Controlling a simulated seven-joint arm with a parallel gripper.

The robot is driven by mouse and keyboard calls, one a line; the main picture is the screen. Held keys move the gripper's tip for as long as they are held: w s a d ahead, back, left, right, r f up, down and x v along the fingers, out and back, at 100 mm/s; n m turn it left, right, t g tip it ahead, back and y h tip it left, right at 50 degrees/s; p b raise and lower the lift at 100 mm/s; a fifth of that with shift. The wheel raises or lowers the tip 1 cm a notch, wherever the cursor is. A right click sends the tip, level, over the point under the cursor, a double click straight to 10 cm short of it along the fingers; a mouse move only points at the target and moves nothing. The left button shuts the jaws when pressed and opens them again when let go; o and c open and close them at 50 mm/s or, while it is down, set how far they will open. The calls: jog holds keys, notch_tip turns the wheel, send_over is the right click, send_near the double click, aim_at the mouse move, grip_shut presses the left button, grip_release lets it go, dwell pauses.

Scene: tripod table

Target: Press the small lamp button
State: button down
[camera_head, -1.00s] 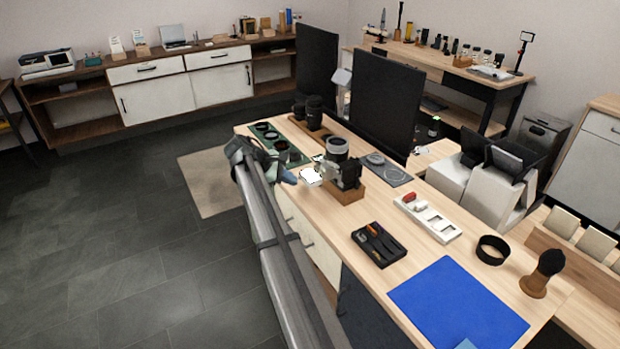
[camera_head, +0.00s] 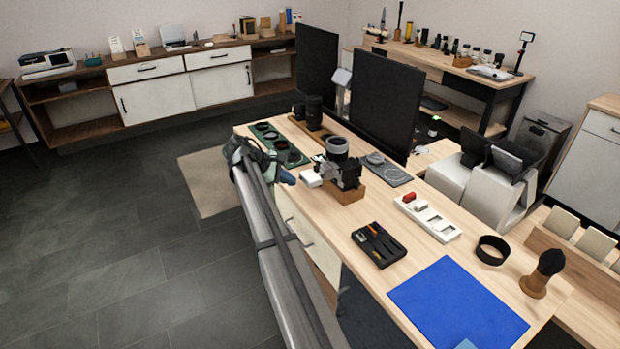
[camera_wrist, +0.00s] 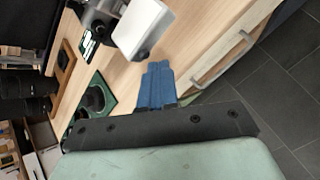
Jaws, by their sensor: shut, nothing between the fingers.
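A small white box-shaped lamp (camera_head: 311,179) sits at the left side of a camera with a large lens (camera_head: 337,147) on the desk. In the wrist view the lamp (camera_wrist: 146,28) is a pale block with rounded corners, close beyond my fingertips. I cannot make out its button in either view. My gripper (camera_head: 288,177) is just left of the lamp at the desk's left edge. In the wrist view my gripper (camera_wrist: 157,80) shows blue fingers shut together and empty. A small gap shows between the fingertips and the lamp; contact is not visible.
The camera rests on a wooden block (camera_head: 345,193). Green mats with ring-shaped parts (camera_head: 281,146), a black tool tray (camera_head: 378,244) and a white tray (camera_head: 428,217) are nearby. A black monitor (camera_head: 387,104) stands behind. Floor is open to the left.

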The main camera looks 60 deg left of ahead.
jog(key=shift+s, duration=0.2)
jog(key=s, duration=0.6)
dwell(0.6)
